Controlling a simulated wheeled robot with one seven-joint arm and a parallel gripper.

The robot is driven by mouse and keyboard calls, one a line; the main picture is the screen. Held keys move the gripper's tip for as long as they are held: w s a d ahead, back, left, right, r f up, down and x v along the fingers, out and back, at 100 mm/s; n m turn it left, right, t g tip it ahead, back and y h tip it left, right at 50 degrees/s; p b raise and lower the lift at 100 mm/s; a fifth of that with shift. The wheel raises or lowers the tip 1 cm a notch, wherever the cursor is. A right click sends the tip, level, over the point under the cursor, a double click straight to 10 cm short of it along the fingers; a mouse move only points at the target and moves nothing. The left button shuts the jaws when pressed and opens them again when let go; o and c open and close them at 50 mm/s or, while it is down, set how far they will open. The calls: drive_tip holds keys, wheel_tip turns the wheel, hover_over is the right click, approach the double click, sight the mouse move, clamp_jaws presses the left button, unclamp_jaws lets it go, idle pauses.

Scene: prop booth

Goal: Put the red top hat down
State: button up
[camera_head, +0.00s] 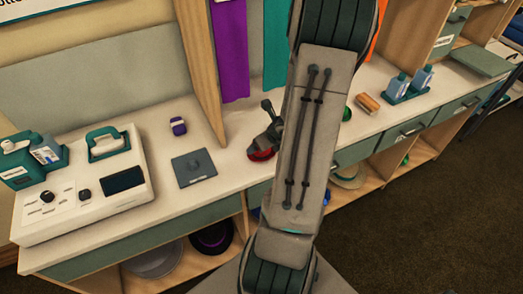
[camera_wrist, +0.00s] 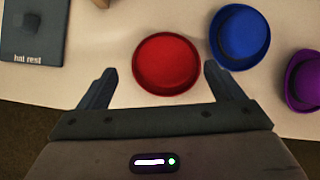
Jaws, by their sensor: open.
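The red top hat (camera_wrist: 167,64) is seen from above in the wrist view, on the pale counter, between my gripper's two spread fingers (camera_wrist: 160,70). The fingers are open, with a gap on each side of the hat. In the head view my gripper (camera_head: 271,128) is just above the red hat (camera_head: 262,155), which is partly covered by it. A grey pad marked "hat rest" (camera_wrist: 32,52) lies to the left in the wrist view; what looks like this pad (camera_head: 194,168) is bare of hats in the head view.
A blue hat (camera_wrist: 240,37) stands close beyond my right finger, with a purple hat (camera_wrist: 302,80) farther right. A white console (camera_head: 85,190) fills the counter's left end. A small purple item (camera_head: 178,126) lies behind the pad. A wooden divider (camera_head: 198,60) rises behind.

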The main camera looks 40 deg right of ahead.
sight(266, 155)
drive_tip(key=x, duration=0.3)
drive_tip(key=b+x, duration=0.1)
drive_tip(key=x, duration=0.1)
drive_tip(key=shift+s+d+f, duration=0.1)
drive_tip(key=shift+d, duration=0.25)
drive_tip(key=c, duration=1.1)
drive_tip(key=shift+c, duration=0.2)
